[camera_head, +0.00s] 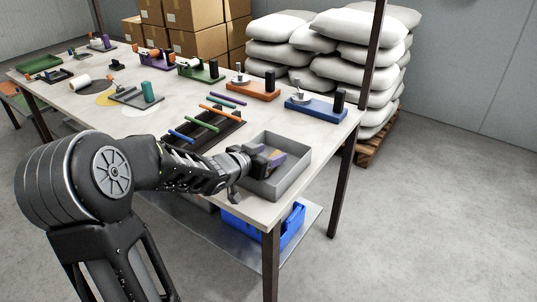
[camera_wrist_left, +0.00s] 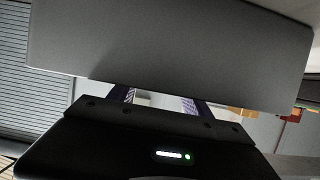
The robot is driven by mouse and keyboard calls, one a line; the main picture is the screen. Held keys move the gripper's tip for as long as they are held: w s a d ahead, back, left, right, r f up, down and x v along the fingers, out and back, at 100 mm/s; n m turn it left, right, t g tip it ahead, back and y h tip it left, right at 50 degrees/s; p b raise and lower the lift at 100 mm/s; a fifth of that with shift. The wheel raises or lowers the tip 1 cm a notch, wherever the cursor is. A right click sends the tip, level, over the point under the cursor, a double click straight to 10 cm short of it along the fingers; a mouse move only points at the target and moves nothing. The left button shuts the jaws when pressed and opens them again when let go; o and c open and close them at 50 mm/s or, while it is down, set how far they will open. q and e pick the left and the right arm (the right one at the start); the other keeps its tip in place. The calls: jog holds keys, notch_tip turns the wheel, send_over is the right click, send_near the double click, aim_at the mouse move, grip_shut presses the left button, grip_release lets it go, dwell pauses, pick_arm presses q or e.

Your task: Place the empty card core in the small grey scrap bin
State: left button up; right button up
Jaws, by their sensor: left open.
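The small grey scrap bin (camera_head: 287,184) is an open box at the near right corner of the table. My left gripper (camera_head: 268,157) is open, with its purple-tinted fingers over and partly inside the bin. A small tan piece, which looks like the card core (camera_head: 268,153), shows between the fingers in the bin; whether it touches them or the bin floor I cannot tell. In the left wrist view a broad grey wall, apparently the bin's (camera_wrist_left: 165,45), hides most of the space past the fingers (camera_wrist_left: 160,98). My right gripper is not in view.
A dark rack with coloured rods (camera_head: 205,130) lies beside the bin. Several coloured stations, including a blue one (camera_head: 318,107), line the far table edge. A white roll (camera_head: 80,85) lies at left. A blue crate (camera_head: 290,226) sits on the shelf below.

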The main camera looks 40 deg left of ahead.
pick_arm(q)
jog(key=p+v, duration=0.4)
jog(key=v, duration=0.8)
jog(key=shift+r, duration=0.35)
